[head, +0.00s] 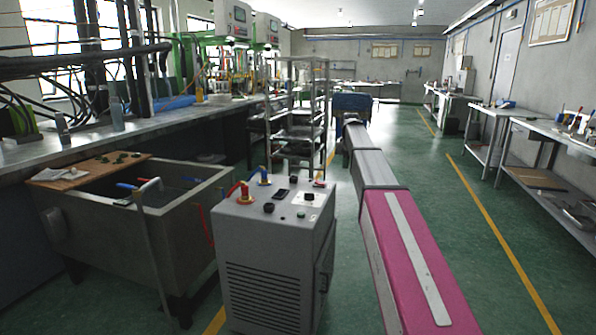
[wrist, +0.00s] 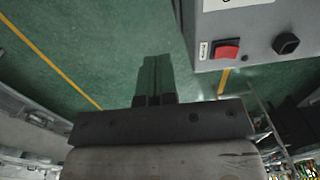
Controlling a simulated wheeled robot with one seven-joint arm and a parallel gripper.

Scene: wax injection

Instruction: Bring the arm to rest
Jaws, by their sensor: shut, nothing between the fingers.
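My gripper (wrist: 155,62) shows in the wrist view as two dark fingers lying side by side. They are shut with nothing between them, over the green floor. My arm (head: 405,240) stretches forward in the head view, with a pink section near me and grey sections beyond. The gripper cannot be made out in the head view.
A grey machine cabinet (head: 270,255) stands just left of my arm; a cabinet with a red switch (wrist: 227,48) is near the gripper. A grey tank (head: 175,235), shelf rack (head: 297,125) and bench (head: 130,137) are left. Tables (head: 555,180) line the right; the aisle between is clear.

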